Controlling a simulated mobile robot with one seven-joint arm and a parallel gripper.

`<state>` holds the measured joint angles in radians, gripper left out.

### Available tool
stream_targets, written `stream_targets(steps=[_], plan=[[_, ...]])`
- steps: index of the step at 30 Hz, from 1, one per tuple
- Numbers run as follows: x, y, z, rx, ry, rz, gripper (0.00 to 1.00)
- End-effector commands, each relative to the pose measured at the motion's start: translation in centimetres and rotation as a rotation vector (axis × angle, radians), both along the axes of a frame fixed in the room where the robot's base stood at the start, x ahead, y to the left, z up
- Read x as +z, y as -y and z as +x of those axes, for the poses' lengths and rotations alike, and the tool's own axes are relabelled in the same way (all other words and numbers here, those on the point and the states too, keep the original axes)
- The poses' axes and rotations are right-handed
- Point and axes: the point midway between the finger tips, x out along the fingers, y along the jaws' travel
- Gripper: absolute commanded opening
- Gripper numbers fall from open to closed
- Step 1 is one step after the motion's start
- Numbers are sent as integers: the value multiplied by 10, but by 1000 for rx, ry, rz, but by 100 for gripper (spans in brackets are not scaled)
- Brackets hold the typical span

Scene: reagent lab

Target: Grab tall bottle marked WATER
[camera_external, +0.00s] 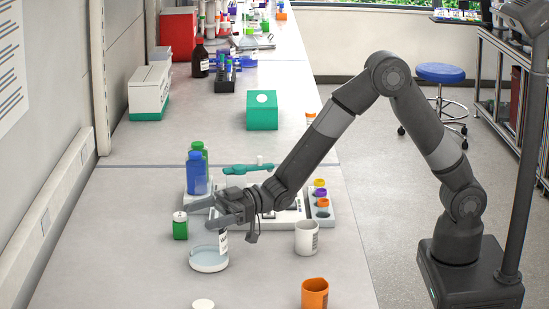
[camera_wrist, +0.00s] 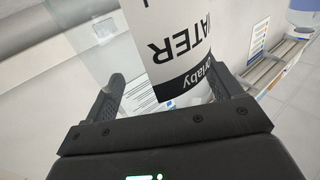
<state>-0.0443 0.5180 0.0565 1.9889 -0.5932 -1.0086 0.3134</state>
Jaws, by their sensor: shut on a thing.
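The tall bottle marked WATER (camera_wrist: 182,42) fills the middle of the wrist view, with a white label, black print and a dark blue-black band. The lettering appears upside down there. My gripper (camera_wrist: 168,88) has one finger on each side of the bottle and is shut on it. In the external view my gripper (camera_external: 222,212) is over the left part of the near bench. A small piece of the white-labelled bottle (camera_external: 223,242) shows below it; the rest is hidden by the gripper. I cannot tell whether its base touches the bench.
A shallow round dish (camera_external: 208,259) lies just below my gripper. A small green bottle (camera_external: 180,228) stands left of it, and a blue bottle (camera_external: 196,176) behind. A white mug (camera_external: 306,239) and an orange cup (camera_external: 315,294) stand to the right.

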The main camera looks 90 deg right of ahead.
Motion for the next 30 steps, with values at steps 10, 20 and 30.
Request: stream_targets(steps=[10, 20, 30], plan=[[3, 0, 0, 0, 1, 1, 52], [25, 1, 0, -2, 4, 0, 52], [55, 23, -7, -3, 3, -1, 52]])
